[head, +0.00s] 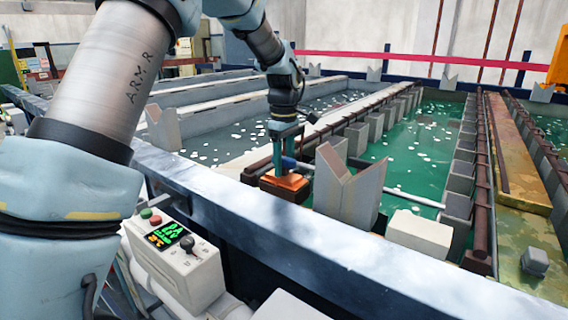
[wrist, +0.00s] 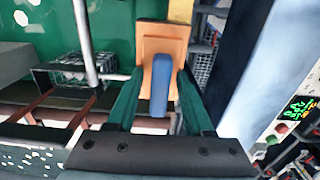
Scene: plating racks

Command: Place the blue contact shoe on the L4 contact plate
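The contact shoe shows as a blue upright part (wrist: 160,88) over an orange copper-coloured block (wrist: 150,45) in the wrist view. In the head view the blue part (head: 289,163) is small and partly hidden by my gripper. The orange block (head: 289,181) sits on a dark brown base at the near rim of the tank line; I cannot tell where shoe ends and plate begins. My gripper (wrist: 160,74) points down over it, its green fingers either side of the blue part with gaps showing. It also shows in the head view (head: 286,155). No L4 label is readable.
A grey V-shaped saddle (head: 345,188) stands just right of the block. A long blue-grey rail (head: 240,205) runs in front, with a control box (head: 175,255) nearer me. Green liquid tanks (head: 415,145) and a white block (head: 420,230) lie to the right.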

